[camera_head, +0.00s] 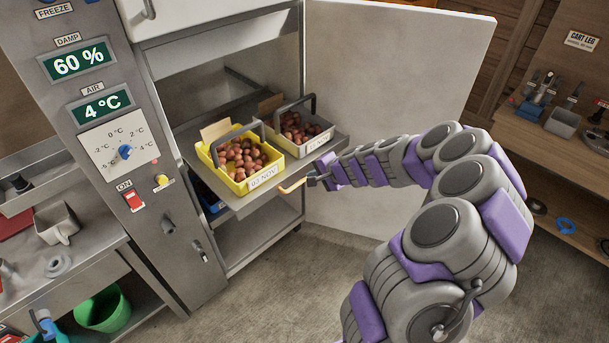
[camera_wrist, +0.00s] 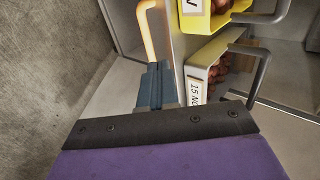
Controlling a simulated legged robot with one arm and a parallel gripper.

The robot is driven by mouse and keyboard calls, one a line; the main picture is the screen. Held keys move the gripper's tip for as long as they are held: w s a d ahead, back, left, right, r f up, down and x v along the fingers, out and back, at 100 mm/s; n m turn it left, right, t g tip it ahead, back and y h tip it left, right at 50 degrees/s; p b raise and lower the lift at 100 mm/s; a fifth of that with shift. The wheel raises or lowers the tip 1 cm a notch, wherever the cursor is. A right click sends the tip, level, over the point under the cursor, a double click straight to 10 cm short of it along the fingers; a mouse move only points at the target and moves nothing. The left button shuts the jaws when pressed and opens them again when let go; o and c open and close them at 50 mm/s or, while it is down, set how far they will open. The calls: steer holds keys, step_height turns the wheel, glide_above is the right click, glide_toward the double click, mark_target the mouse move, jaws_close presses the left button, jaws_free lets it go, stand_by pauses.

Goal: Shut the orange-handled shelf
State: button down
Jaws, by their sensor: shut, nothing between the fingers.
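The shelf (camera_head: 258,203) is a grey slide-out tray, pulled out of the cabinet. Its pale orange handle (camera_head: 291,187) sticks out from the front edge, and it shows in the wrist view as a glowing bar (camera_wrist: 147,32). My gripper (camera_head: 313,180) is at the right end of the handle, with its fingers shut and empty. In the wrist view my fingertips (camera_wrist: 155,75) lie right by the handle's near end; I cannot tell whether they touch. A yellow crate (camera_head: 236,187) and a white crate (camera_head: 302,151), both holding chestnuts, stand on the shelf.
The white cabinet door (camera_head: 400,80) stands wide open to the right, behind my arm. A lower shelf (camera_head: 248,238) is inside the cabinet. A control panel (camera_head: 95,100) is on the left, with a green bucket (camera_head: 103,308) below. The floor in front is clear.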

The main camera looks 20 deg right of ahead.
steer(key=b, duration=0.2)
glide_toward(293, 179)
steer(key=x, duration=0.5)
steer(key=shift+d+f, duration=0.1)
steer(key=shift+d, duration=0.05)
steer(key=shift+w+a+f, duration=0.2)
steer(key=shift+w, duration=0.05)
